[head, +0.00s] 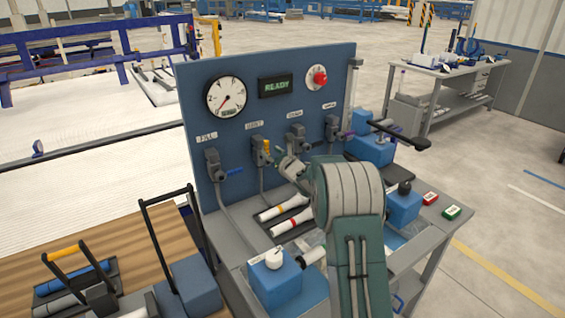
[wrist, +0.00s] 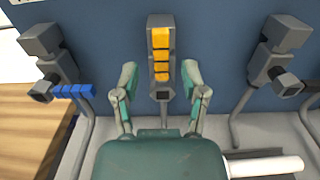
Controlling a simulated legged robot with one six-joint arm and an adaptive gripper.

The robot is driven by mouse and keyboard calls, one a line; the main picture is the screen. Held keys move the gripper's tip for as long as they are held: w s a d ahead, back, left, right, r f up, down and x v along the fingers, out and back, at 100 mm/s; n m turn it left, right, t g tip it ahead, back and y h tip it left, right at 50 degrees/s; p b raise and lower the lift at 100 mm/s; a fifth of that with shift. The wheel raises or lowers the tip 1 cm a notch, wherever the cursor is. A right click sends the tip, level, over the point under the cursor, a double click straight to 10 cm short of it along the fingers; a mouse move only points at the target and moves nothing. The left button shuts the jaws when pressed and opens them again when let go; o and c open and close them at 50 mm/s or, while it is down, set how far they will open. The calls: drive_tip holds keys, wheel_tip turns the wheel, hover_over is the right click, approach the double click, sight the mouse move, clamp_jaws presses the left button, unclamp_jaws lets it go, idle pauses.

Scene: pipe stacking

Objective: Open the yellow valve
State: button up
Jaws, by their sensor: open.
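The yellow valve (head: 266,147) is the second from the left on the blue panel, under a label that seems to read VENT. In the wrist view its yellow handle (wrist: 161,56) stands upright along its grey body, above a dark square opening. My gripper (wrist: 161,76) is open, with one finger on each side of the valve's lower part in the picture. I see a gap on both sides and cannot tell the exact depth. In the head view my gripper (head: 281,154) is just right of the yellow handle, partly hidden by my arm.
A blue-handled valve (wrist: 72,91) stands left of the yellow one, and another grey valve (wrist: 278,62) stands right. The panel (head: 228,125) carries a gauge (head: 226,97), a READY display (head: 275,86) and a red button (head: 320,78). White pipes (head: 290,222) lie below.

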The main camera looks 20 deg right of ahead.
drive_tip(key=s+d, duration=0.1)
drive_tip(key=s, duration=0.7)
drive_tip(key=shift+d, duration=0.35)
drive_tip(key=shift+f, duration=0.1)
drive_tip(key=s+a+r+m+g+h, duration=0.3)
drive_tip(key=s+r+m, duration=0.3)
drive_tip(key=m, duration=0.4)
drive_tip(key=s+a+r+m+g+h, duration=0.2)
drive_tip(key=s+a+r+m+h, duration=0.15)
drive_tip(key=s+m, duration=0.6)
drive_tip(key=s+a+f+m+g+y, duration=0.1)
drive_tip(key=s+a+f+m+g, duration=0.1)
drive_tip(key=s+m, duration=0.7)
drive_tip(key=s+a+f+m+g+y, duration=0.2)
drive_tip(key=s+a+m+g, duration=0.3)
drive_tip(key=s+m, duration=0.5)
drive_tip(key=s+a, duration=0.2)
drive_tip(key=s, duration=0.6)
drive_tip(key=shift+s, duration=0.25)
